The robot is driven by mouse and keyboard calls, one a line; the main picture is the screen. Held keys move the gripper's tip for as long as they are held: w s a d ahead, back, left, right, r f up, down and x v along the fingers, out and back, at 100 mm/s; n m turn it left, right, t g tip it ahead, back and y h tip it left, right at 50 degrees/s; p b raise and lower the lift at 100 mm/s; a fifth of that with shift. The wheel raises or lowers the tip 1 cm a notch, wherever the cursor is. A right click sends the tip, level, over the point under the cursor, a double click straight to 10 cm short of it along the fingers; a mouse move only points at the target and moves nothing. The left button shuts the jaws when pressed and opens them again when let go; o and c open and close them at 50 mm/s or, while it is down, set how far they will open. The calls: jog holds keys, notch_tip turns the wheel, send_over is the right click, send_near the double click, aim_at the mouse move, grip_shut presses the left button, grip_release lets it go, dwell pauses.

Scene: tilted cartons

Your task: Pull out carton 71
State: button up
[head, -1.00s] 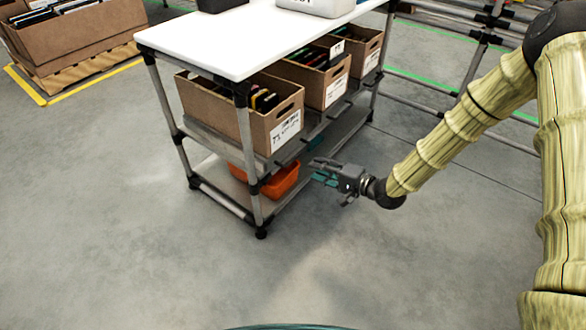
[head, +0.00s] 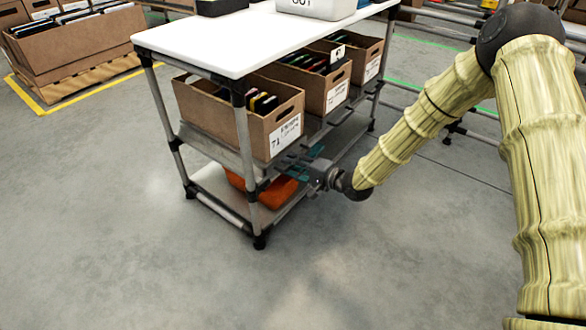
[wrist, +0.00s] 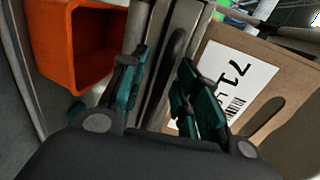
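Carton 71 (head: 238,112) is a brown open box with a white label, tilted on the upper shelf of the rack at its near end. Files with dark, yellow and pink edges stand in it. In the wrist view its labelled front (wrist: 232,85) with a dark hand slot lies to the right, and the label reads 71. My gripper (head: 300,165) is just in front of and below the carton's front, near the shelf edge. In the wrist view its teal fingers (wrist: 165,95) are apart, with the metal shelf rail behind the gap and nothing held.
Two more cartons (head: 320,82) (head: 366,58) stand farther along the same shelf. An orange bin (head: 272,190) sits on the lower shelf and also shows in the wrist view (wrist: 75,45). The rack's corner post (head: 247,150) stands left of the gripper. The floor in front is clear.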

jog(key=shift+a, duration=0.1)
jog(key=shift+c, duration=0.5)
grip_shut()
